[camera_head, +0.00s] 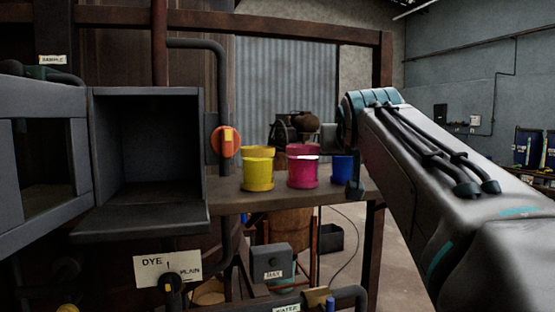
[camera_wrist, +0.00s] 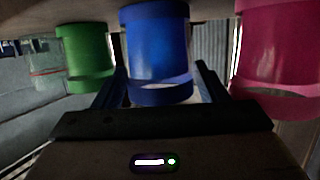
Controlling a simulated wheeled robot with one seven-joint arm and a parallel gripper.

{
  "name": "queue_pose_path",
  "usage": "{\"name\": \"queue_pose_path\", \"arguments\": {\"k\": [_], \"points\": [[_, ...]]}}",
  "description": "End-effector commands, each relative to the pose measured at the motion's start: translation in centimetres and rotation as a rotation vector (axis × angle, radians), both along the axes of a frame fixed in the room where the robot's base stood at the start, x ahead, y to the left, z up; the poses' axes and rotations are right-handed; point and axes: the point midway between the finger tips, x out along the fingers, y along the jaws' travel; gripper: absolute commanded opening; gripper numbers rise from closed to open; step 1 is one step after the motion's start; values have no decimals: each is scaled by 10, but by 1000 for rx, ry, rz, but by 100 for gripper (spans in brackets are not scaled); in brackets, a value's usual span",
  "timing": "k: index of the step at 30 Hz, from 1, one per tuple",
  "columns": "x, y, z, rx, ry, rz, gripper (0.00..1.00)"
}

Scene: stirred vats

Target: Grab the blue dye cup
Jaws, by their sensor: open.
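The blue dye cup (camera_head: 342,168) stands on the wooden shelf, partly hidden behind my arm in the head view. In the wrist view the blue cup (camera_wrist: 157,50) is in the middle, between the two fingers of my gripper (camera_wrist: 155,88). The gripper is open, with one finger on each side of the cup. I cannot tell whether either finger touches it. In the head view the fingers are hard to make out beside the dark end of my arm.
A pink cup (camera_head: 302,168) and a yellow cup (camera_head: 257,172) stand left of the blue cup on the shelf (camera_head: 230,201). A green cup (camera_wrist: 85,58) is on its other side, close to the gripper. An open dark box (camera_head: 150,206) stands at the left.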

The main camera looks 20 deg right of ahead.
Motion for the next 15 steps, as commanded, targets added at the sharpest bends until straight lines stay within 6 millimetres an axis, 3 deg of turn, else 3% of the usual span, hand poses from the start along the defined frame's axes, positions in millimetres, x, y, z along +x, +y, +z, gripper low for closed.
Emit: {"name": "queue_pose_path", "arguments": {"k": [2,6,7,15], "points": [[0,0,0,0,0,0,66],[0,0,0,0,0,0,33],[0,0,0,0,0,0,28],[0,0,1,0,-1,1,28]]}}
